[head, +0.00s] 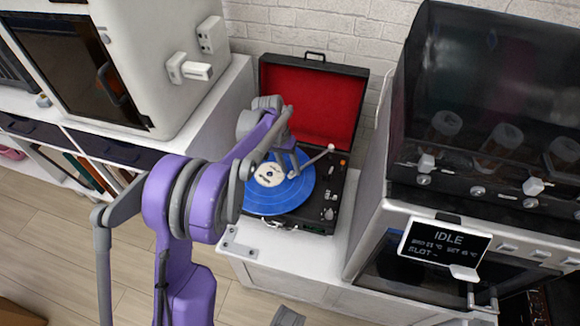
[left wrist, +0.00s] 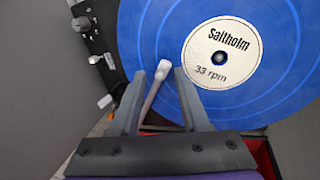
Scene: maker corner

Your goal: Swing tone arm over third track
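The blue record (head: 270,200) with a white label lies on the turntable in an open black case with a red-lined lid (head: 313,100). My left gripper (head: 293,165) is over the record's right part. In the left wrist view its fingers (left wrist: 160,72) stand apart, with the tone arm's white head (left wrist: 163,68) between them and gaps on both sides.
The case stands on a white counter (head: 240,243). A white cabinet-like machine (head: 155,50) is at left. A dark-windowed machine (head: 480,90) and a display reading IDLE (head: 444,243) are close at right. Knobs (left wrist: 93,58) sit beside the record.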

